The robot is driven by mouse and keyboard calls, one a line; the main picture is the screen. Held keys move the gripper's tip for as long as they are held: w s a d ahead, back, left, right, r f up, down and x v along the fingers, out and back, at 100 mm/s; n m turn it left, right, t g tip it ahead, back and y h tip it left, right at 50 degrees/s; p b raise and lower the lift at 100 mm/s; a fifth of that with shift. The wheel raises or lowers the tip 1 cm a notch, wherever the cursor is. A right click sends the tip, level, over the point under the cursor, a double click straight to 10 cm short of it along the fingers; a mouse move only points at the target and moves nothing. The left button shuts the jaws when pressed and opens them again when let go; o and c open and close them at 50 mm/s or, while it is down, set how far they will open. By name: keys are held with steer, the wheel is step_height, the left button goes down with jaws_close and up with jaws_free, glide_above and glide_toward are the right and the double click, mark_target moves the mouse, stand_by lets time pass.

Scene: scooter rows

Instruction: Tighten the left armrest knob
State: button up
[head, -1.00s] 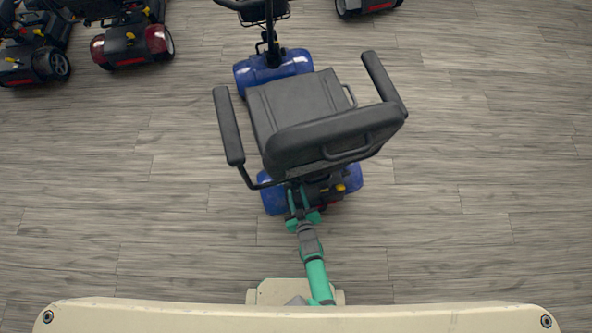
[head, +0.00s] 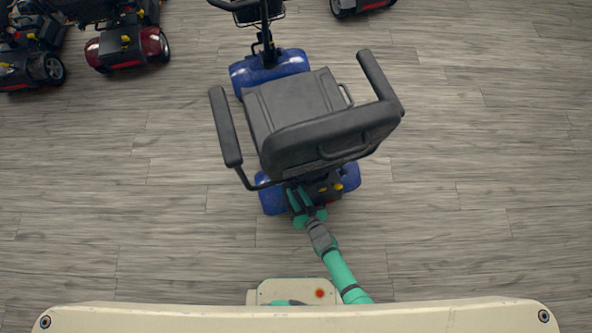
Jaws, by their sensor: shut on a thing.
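A blue mobility scooter stands below me, seen from behind and above, with its dark seat (head: 300,98) turned a little. The left armrest (head: 225,127) is a long black pad on the seat's left side. Its bent black tube (head: 247,181) runs in under the backrest (head: 330,138). My gripper (head: 297,192) reaches in low behind the backrest, at the inner end of that tube. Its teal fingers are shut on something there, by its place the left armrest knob. The knob itself is too small and covered to make out.
The right armrest (head: 379,78) sticks up on the other side. The blue rear cover (head: 349,176) lies close to my gripper. Other scooters, one of them red (head: 155,42), stand at the top left. The wooden floor (head: 480,170) is clear to the right.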

stand_by(0.4)
steer(key=o, duration=1)
steer(key=shift+o, duration=0.2)
steer(key=shift+w, duration=0.1)
steer(key=v, duration=1.1)
steer(key=shift+w+r, duration=0.1)
